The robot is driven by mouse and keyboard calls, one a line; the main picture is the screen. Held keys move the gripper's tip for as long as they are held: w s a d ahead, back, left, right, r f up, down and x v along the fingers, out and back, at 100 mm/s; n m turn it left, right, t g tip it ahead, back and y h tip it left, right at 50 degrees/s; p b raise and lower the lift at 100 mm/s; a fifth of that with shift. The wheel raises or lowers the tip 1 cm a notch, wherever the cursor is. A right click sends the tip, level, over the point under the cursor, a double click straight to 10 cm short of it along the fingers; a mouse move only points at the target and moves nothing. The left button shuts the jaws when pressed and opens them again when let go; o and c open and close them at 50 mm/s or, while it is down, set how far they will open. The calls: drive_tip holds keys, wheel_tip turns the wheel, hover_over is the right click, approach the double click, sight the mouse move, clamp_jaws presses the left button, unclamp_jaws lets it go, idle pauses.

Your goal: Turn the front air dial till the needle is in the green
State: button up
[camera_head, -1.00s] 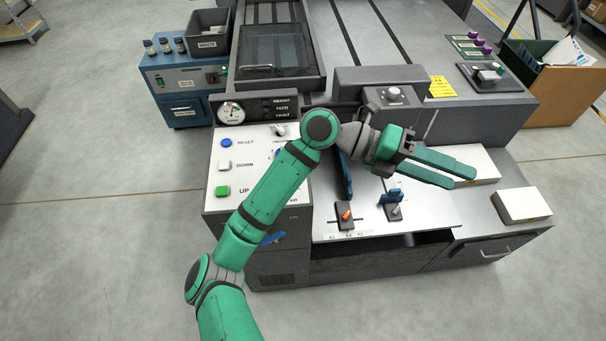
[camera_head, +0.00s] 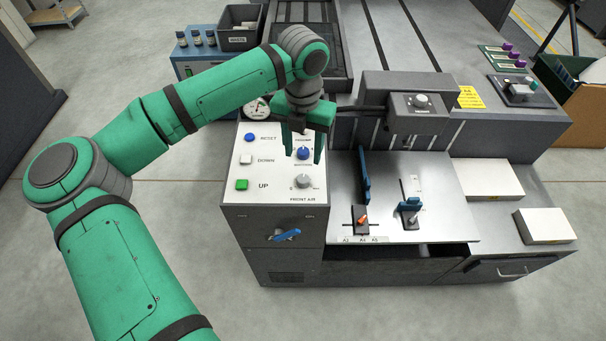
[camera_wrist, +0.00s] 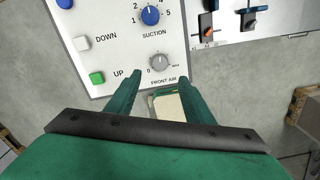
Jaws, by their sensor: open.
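The front air dial (camera_head: 303,181) is a grey knob low on the right of the white control panel (camera_head: 262,188). In the wrist view the dial (camera_wrist: 160,63) sits above the FRONT AIR label, just beyond and between my fingertips. The round gauge (camera_head: 257,108) is at the top of the panel, partly hidden by my arm; its needle is too small to read. My gripper (camera_head: 303,158) points down above the dial, over the blue suction dial. It is open and empty, and its fingers also show in the wrist view (camera_wrist: 160,77).
The blue suction dial (camera_wrist: 150,15) is just above the front air dial. A blue RESET button (camera_head: 249,137), a white DOWN button (camera_head: 246,159) and a green UP button (camera_head: 242,184) are to the left. A blue lever (camera_head: 286,235) is below. Blue guides (camera_head: 364,178) stand to the right.

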sight(303, 178)
wheel_tip(303, 178, down, 11)
drive_tip(key=shift+r, duration=0.2)
idle(0.3)
drive_tip(key=c, duration=1)
drive_tip(key=shift+c, duration=0.2)
